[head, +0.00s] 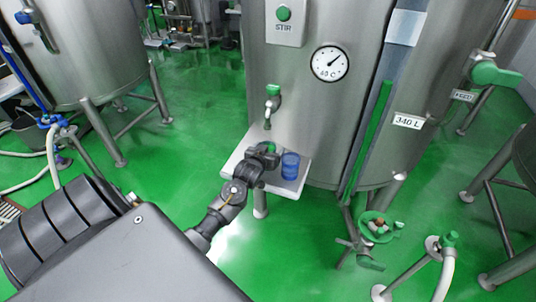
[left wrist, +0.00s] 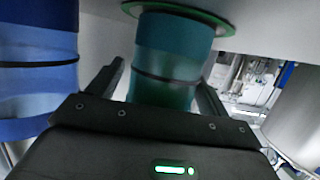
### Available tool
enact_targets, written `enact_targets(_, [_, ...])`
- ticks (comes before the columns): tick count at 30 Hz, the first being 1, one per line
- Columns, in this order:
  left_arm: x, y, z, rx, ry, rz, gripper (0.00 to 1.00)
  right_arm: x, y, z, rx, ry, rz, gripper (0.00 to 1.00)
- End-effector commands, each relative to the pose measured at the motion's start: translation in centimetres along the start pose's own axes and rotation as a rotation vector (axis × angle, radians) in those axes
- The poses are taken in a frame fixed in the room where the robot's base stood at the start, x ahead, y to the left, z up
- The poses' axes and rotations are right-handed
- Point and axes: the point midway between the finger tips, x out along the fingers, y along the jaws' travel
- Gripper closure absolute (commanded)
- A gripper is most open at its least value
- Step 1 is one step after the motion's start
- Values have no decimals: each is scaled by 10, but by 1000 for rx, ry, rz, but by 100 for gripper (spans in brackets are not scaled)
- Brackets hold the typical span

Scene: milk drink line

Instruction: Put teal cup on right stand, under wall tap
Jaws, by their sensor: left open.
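The teal cup (left wrist: 165,65) stands between the fingers of my left gripper (left wrist: 155,88) in the left wrist view. The fingers are open, one on each side of it, and a green disc (left wrist: 215,22) lies at the cup's upper end in that picture. In the head view my left gripper (head: 263,156) is over the white stand (head: 287,190) and hides most of the teal cup; only a bit of green (head: 270,146) shows behind it. The wall tap (head: 272,98) with a green top sticks out of the tank just above. My right gripper is not in view.
A blue cup (head: 290,166) stands on the same white stand, close to the right of my left gripper; it also shows in the left wrist view (left wrist: 38,75). The steel tank (head: 290,110) rises directly behind. A green funnel (head: 378,228) is lower right.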

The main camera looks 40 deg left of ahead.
Motion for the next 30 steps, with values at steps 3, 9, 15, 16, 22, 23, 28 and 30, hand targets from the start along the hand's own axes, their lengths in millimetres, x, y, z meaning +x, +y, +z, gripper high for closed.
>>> enact_targets(3, [5, 0, 0, 0, -1, 0, 21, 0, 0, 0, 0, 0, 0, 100])
enact_targets(9, [5, 0, 1, 0, -1, 0, 22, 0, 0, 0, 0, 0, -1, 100])
enact_targets(15, [5, 0, 1, -1, -1, 0, 49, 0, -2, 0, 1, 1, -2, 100])
enact_targets(16, [5, 0, 1, -1, -1, 0, 53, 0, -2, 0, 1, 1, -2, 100])
enact_targets(22, [5, 0, 0, -1, 1, 0, 77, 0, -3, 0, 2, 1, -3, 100])
enact_targets(23, [5, 0, 0, -1, 1, 0, 81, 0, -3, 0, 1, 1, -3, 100])
enact_targets(28, [5, 0, 0, -1, 1, 0, 81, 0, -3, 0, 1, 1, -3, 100])
enact_targets(30, [4, 0, -2, -1, 2, 0, 81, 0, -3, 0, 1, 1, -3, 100])
